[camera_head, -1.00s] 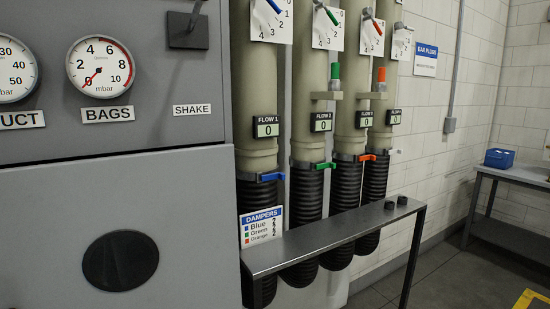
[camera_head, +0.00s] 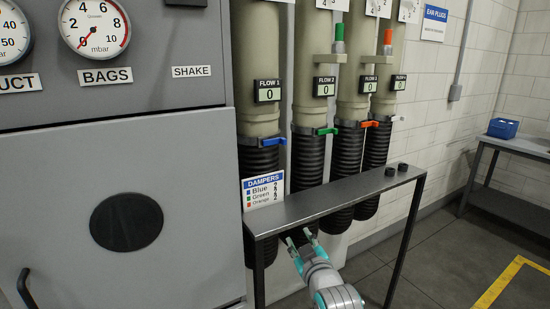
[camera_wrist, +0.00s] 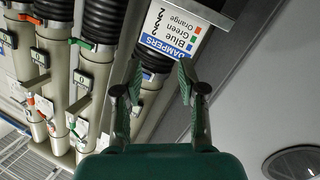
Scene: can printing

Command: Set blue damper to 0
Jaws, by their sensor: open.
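The blue handle (camera_head: 272,141) sticks out to the right from the collar of the leftmost pipe, under the FLOW 1 display (camera_head: 267,91), which reads 0. The numbered plate above this pipe is almost wholly cut off at the top, so its pointer is hidden. A small blue part (camera_wrist: 147,76) shows beside my left finger in the wrist view. My gripper (camera_head: 299,238) is open and empty, low in front of the shelf and below the blue handle. In the wrist view my gripper (camera_wrist: 159,75) points toward the DAMPERS sign (camera_wrist: 174,35) and the pipes.
A dark metal shelf (camera_head: 330,198) runs in front of the black hoses. The DAMPERS sign (camera_head: 263,190) stands at its left end. The green handle (camera_head: 327,131) and orange handle (camera_head: 369,124) sit on other pipes. A grey cabinet (camera_head: 60,190) fills the left. Open floor lies right.

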